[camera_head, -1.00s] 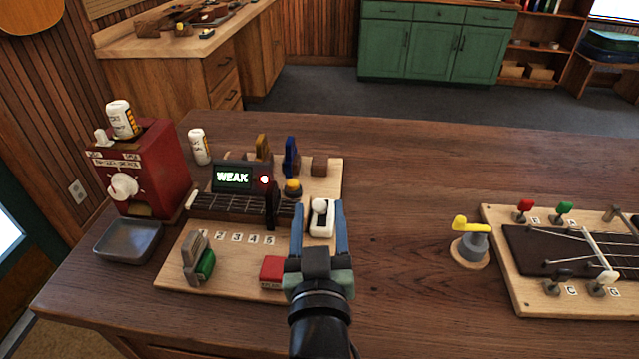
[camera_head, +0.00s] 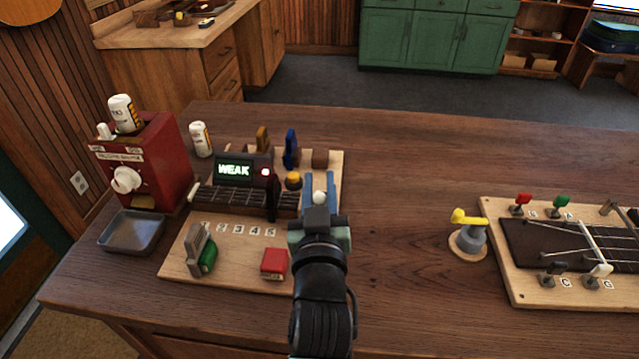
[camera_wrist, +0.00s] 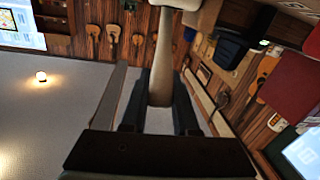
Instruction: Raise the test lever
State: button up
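The test lever (camera_head: 319,197) shows its pale round knob on the wooden board (camera_head: 225,270). My gripper (camera_head: 320,187) points away from me, its two blue fingers drawn in close on both sides of the knob. My gripper and forearm hide the lever's base. In the wrist view, a pale lever shaft (camera_wrist: 163,60) runs between the dark fingers, which appear to touch it on both sides. The small display (camera_head: 234,170) reads WEAK, with a red light at its right.
A red dispenser box (camera_head: 145,165) and grey tray (camera_head: 132,231) stand at left. A green battery holder (camera_head: 200,250) and red block (camera_head: 274,263) sit near the board's front. A yellow-handled post (camera_head: 468,236) and fretboard rig (camera_head: 510,285) are at right. Bare table lies between.

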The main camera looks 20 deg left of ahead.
grip_shut()
dwell(0.8)
